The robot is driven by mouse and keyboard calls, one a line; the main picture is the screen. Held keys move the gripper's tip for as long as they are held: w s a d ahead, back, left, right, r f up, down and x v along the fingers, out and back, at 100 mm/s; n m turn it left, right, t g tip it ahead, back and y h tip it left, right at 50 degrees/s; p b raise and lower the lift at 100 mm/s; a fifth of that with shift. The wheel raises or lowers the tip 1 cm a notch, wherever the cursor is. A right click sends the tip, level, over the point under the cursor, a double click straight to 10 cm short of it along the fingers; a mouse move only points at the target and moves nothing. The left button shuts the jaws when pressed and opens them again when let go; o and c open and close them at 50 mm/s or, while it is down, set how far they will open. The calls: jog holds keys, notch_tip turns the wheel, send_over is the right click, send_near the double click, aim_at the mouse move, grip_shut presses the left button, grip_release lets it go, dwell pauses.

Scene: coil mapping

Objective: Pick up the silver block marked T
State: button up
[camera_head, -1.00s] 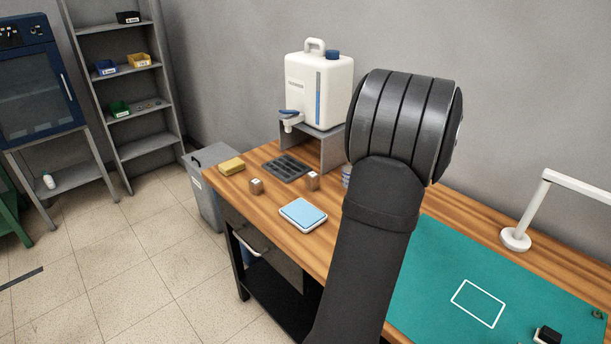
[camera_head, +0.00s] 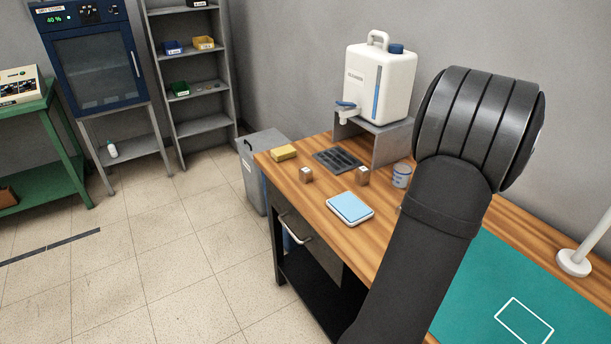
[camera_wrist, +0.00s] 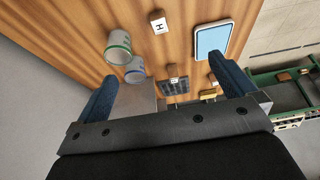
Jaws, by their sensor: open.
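No block with a readable T shows. Two small brownish blocks with pale tops, a left block (camera_head: 306,174) and a right block (camera_head: 362,176), stand on the wooden bench in the head view; their marks are too small to read there. In the wrist view one block marked H (camera_wrist: 158,24) lies near the top, and another small block (camera_wrist: 173,71) with an unreadable mark is farther off, by the dark slotted tray. My gripper (camera_wrist: 162,70) is open and empty, its two blue fingers wide apart above the bench. In the head view my arm hides it.
A blue-topped scale (camera_head: 350,208), yellow sponge (camera_head: 284,153), slotted tray (camera_head: 338,160) and blue-banded jar (camera_head: 401,176) share the bench. A green-rimmed jar (camera_wrist: 118,46) shows in the wrist view. The teal mat (camera_head: 480,300) lies right.

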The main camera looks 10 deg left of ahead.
dwell(0.4)
jog(key=c, duration=0.8)
jog(key=shift+c, duration=0.2)
jog(key=n+h, duration=0.6)
jog(key=n, duration=1.3)
send_near(305, 170)
jog(key=x, duration=0.5)
jog(key=shift+w+a+f, duration=0.1)
jog(key=shift+w+a, duration=0.1)
jog(key=shift+w, duration=0.15)
jog(key=shift+s+d+x, duration=0.15)
jog(key=shift+x, duration=1.2)
jog(key=shift+s+d+x, duration=0.1)
jog(key=shift+x, duration=1.25)
jog(key=shift+c, duration=0.2)
